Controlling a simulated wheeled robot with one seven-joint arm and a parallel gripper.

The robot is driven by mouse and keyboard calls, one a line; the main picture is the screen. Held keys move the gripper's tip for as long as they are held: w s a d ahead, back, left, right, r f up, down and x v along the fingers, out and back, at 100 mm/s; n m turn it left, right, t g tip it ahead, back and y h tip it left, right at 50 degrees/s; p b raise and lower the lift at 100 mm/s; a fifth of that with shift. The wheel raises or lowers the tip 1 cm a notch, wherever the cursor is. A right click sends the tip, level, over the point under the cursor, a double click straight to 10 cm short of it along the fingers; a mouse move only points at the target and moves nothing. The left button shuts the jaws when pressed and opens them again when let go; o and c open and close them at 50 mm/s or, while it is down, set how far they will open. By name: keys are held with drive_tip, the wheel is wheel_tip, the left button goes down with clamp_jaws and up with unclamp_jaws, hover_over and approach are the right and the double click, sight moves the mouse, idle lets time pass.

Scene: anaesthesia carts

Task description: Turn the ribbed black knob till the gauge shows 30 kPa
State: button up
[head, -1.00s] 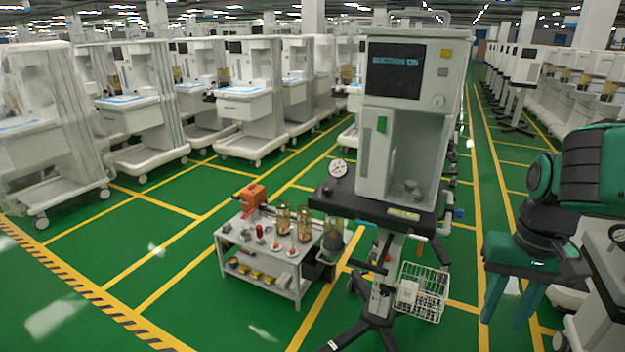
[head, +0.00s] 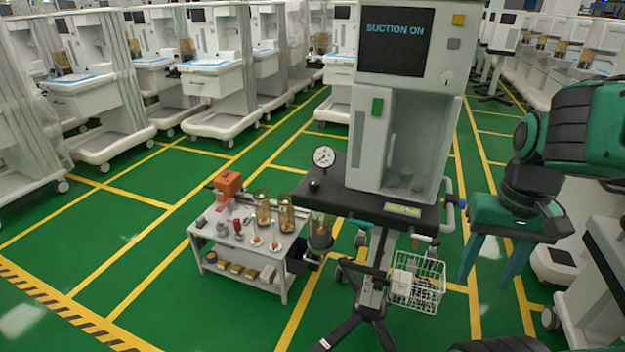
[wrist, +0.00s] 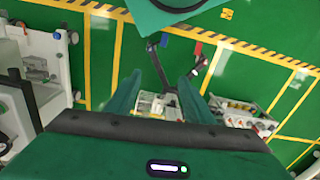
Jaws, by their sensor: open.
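The round white gauge (head: 324,157) stands at the left edge of the cart's dark shelf in the head view. Its needle and scale are too small to read. A small black knob (head: 314,186) sits just below the gauge; I cannot make out its ribs. The cart's screen (head: 397,40) reads "SUCTION ON". My gripper (head: 484,285) hangs open and empty to the right of the cart, well apart from gauge and knob. Its two green fingers (wrist: 160,95) show spread in the wrist view, pointing toward the floor and cart base.
A small grey table (head: 245,262) with jars, an orange box (head: 228,184) and small parts stands left of the cart. A white wire basket (head: 417,282) hangs low on the cart. Black cart legs spread over the floor. Green floor (head: 150,235) is open at the left.

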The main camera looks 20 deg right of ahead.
drive_tip(key=w+r+n, duration=0.4)
drive_tip(key=w+r, duration=0.1)
drive_tip(key=w, duration=0.8)
drive_tip(key=n, duration=1.3)
hover_over(314, 181)
wheel_tip(314, 181, down, 3)
wheel_tip(314, 181, down, 10)
drive_tip(key=shift+c, duration=0.3)
